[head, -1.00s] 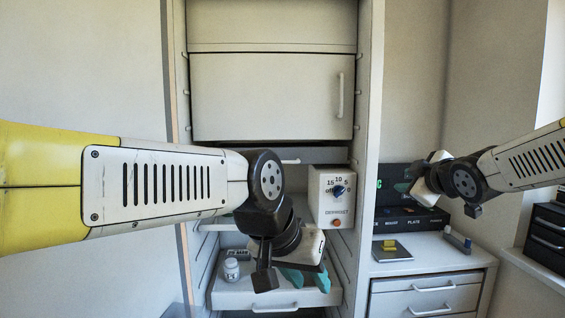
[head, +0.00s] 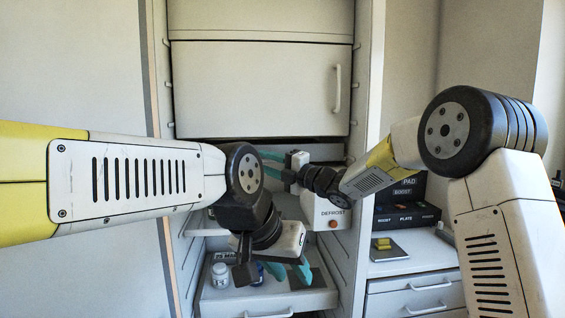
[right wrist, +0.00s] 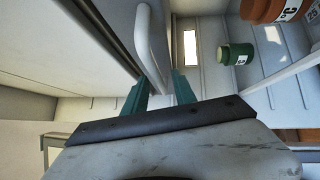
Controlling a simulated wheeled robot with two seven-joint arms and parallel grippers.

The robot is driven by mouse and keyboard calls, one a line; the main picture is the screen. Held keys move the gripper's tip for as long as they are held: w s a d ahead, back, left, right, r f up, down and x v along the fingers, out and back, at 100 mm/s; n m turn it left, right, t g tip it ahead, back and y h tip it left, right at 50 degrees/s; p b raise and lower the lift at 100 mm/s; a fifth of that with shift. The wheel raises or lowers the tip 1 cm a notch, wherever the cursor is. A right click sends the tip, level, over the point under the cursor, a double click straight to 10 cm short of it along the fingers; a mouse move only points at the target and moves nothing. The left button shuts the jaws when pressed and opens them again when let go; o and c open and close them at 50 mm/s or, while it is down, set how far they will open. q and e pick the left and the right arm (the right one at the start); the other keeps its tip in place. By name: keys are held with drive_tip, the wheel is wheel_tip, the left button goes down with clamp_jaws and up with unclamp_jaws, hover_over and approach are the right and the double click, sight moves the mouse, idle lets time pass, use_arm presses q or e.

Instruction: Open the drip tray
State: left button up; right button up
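The drip tray (head: 222,153) looks to be the shallow pale panel under the large closed door in the head view. My right gripper (head: 268,164) is in front of it, teal fingers spread and pointing left. In the right wrist view a white handle bar (right wrist: 152,50) runs down toward the space between the open fingers (right wrist: 160,96); I cannot tell whether they touch it. The tray's handle is hidden by my right gripper in the head view. My left gripper (head: 287,276) hangs open and empty over the lower pull-out shelf.
The defrost box (head: 333,215) stands just below my right wrist. The lower shelf (head: 225,303) holds a white jar (head: 220,275). The large door (head: 255,88) is closed above. A drawer unit (head: 415,283) stands at right. A green jar (right wrist: 237,54) shows in the wrist view.

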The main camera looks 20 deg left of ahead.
drive_tip(key=shift+w+a+r, duration=0.1)
drive_tip(key=shift+w+a, duration=0.15)
drive_tip(key=shift+a, duration=0.4)
clamp_jaws()
idle(1.0)
